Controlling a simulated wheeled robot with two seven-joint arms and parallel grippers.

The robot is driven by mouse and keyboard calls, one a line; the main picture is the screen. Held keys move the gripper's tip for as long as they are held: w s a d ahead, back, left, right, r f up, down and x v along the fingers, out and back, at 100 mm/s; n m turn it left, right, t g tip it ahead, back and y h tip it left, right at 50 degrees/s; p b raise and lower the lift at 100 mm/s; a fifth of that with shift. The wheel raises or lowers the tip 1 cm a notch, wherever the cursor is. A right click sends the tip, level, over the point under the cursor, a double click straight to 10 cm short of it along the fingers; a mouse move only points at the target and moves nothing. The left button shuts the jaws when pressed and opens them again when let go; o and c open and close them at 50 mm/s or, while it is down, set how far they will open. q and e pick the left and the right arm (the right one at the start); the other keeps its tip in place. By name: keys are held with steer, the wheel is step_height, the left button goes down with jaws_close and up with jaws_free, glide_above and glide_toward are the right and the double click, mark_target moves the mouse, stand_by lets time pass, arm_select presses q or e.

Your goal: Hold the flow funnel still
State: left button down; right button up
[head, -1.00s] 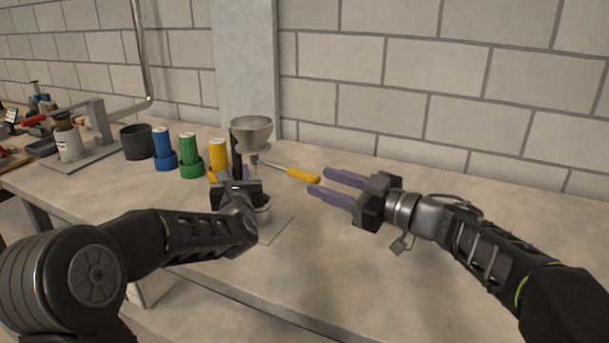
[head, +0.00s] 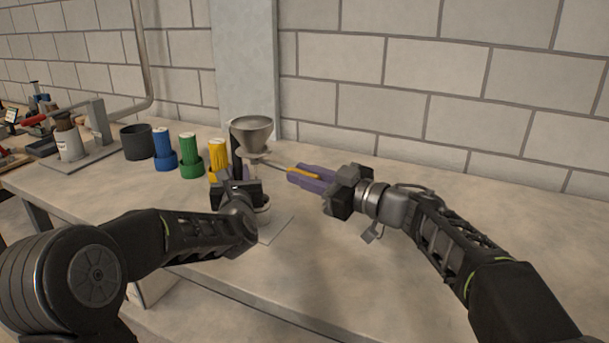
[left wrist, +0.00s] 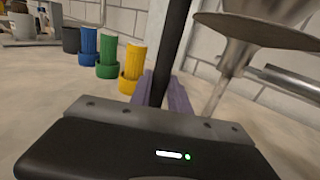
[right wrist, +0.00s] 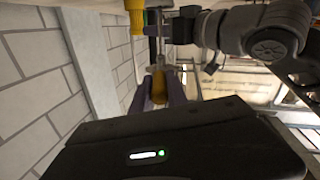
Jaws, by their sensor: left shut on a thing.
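The grey metal flow funnel (head: 252,132) stands upright near the pillar, beside a black post (left wrist: 172,45). My left gripper (head: 234,174) is low at the post, its purple fingers shut on it below the funnel; the left wrist view shows the funnel (left wrist: 262,32) at upper right. A thin metal rod (left wrist: 290,82) runs right from below the funnel to a yellow handle (head: 303,174). My right gripper (head: 293,174) is open, with one finger on each side of that handle, which also shows in the right wrist view (right wrist: 158,88). Contact there is unclear.
Yellow (head: 217,158), green (head: 190,158) and blue (head: 163,150) capped cylinders and a dark cup (head: 137,141) stand left of the funnel. A small pot is partly hidden behind my left gripper. The table's right part is clear.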

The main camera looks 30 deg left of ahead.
jaws_close()
stand_by(0.9)
